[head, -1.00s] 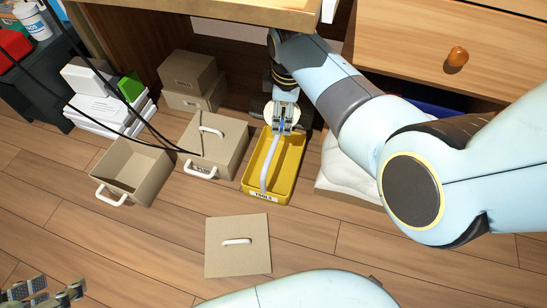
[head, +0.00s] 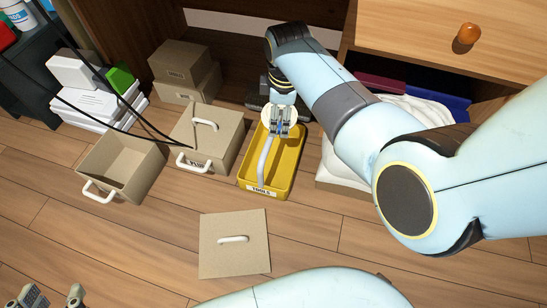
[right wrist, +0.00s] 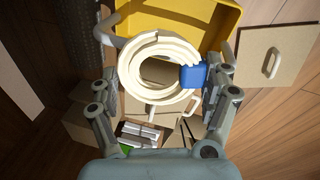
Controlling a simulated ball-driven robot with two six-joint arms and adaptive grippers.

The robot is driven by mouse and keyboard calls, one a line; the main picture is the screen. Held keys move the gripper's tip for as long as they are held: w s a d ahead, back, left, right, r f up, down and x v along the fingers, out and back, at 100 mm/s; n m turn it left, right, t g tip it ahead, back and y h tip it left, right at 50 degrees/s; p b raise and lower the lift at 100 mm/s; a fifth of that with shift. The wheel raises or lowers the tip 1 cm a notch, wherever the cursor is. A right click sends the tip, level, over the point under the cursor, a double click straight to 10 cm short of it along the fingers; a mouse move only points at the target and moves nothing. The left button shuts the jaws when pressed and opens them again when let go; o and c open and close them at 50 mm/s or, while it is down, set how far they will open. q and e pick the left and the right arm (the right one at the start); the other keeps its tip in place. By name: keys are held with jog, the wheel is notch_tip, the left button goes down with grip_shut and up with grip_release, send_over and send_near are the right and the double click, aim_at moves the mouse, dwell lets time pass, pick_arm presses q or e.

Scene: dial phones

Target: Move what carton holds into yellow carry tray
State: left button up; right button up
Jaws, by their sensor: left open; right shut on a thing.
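The yellow carry tray (head: 285,172), with a pale handle, stands on the floor; it also shows behind the coil in the right wrist view (right wrist: 185,18). My right gripper (head: 279,125) is over the tray's far part, shut on a cream coil with a blue piece (right wrist: 192,76). The coil (right wrist: 133,85) lies between the fingers in the right wrist view and is mostly hidden in the head view. The open carton (head: 120,165) with a white handle stands left; no contents show inside. My left gripper (head: 45,297) is open at the lower left corner, apart from everything.
A closed lidded carton (head: 225,140) stands between the open carton and the tray. A loose lid (head: 234,255) lies on the floor in front. Stacked boxes (head: 180,65) stand behind, white boxes (head: 95,103) at left, folded white cloth (head: 340,165) at right.

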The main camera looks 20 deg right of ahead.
jog(key=o, duration=1.1)
notch_tip(320, 180, up, 10)
jog(key=shift+r, duration=0.1)
